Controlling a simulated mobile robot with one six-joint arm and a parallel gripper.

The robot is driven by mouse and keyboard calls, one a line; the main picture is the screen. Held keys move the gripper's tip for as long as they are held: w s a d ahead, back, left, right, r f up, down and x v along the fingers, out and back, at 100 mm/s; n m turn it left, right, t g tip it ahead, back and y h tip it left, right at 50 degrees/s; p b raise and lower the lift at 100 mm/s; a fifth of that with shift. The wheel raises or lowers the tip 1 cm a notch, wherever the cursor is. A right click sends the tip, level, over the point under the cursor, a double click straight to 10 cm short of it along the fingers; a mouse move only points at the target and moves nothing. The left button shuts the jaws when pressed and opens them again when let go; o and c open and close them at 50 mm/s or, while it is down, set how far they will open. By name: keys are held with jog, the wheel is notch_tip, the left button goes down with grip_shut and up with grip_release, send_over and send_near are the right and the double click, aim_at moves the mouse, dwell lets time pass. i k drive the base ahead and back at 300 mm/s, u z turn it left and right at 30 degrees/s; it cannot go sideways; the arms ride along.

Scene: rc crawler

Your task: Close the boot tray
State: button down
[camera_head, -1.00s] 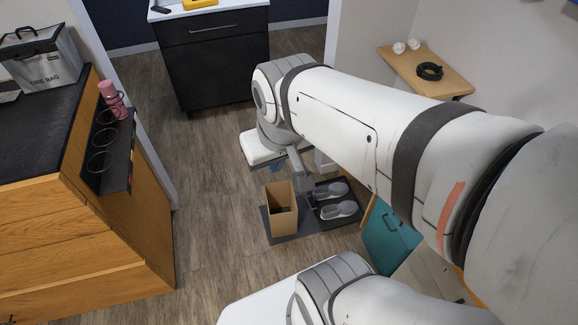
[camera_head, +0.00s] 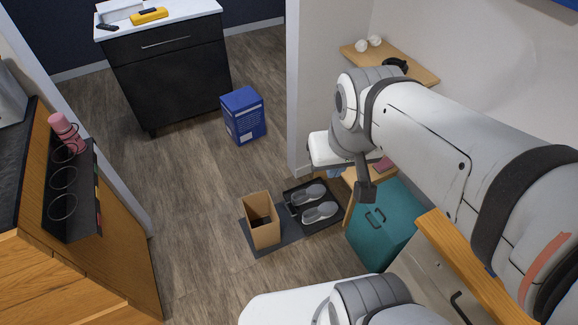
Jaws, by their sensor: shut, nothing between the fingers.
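The boot tray (camera_head: 331,200) is a low black tray on the floor near the middle of the head view. Two grey shoes, a back one (camera_head: 310,194) and a front one (camera_head: 321,212), lie in it. Its right side lies close to the wooden bench (camera_head: 351,197), so the tray shows outside the bench. My gripper (camera_head: 366,192) points down, shut and empty. In the picture it is to the right of the tray, apart from it, overlapping the bench and the upper edge of a teal box (camera_head: 388,236). Its height above these is hard to tell.
An open cardboard box (camera_head: 263,236) stands left of the tray on a dark mat (camera_head: 290,237). A blue box (camera_head: 243,115) stands on the floor behind. A wall end (camera_head: 305,110) rises behind the tray. Floor to the left (camera_head: 190,200) is clear.

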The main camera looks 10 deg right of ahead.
aim_at(309, 230)
jog(key=u, duration=0.05)
jog(key=i, duration=1)
jog(key=z, duration=0.1)
